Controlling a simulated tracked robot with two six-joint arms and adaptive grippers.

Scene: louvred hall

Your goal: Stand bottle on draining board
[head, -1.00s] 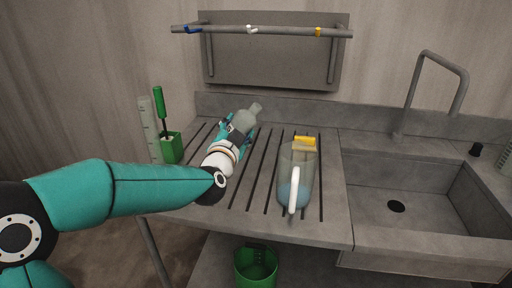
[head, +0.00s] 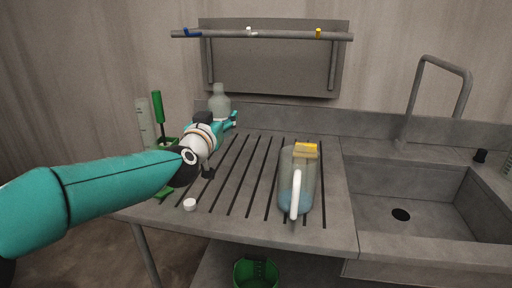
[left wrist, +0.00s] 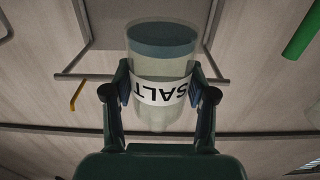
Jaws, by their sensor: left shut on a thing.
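The bottle (head: 219,101) is pale and clear, and it stands out upright, neck up, at the back left of the draining board (head: 337,222). My left gripper (head: 226,121) is shut on the bottle's body. In the left wrist view the bottle (left wrist: 162,65) sits between both fingers, with its white SALT label (left wrist: 162,92) upside down in the picture. The gripper hides the bottle's base in the head view, so I cannot tell whether it touches the board. My right gripper is not in view.
A jug (head: 297,185) with a yellow lid and white handle stands on the right of the board. A small white cap (head: 190,204) lies front left. A green brush (head: 157,106) and measuring cylinder (head: 145,120) stand at left. The sink (head: 385,190) is at right. The board's middle is clear.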

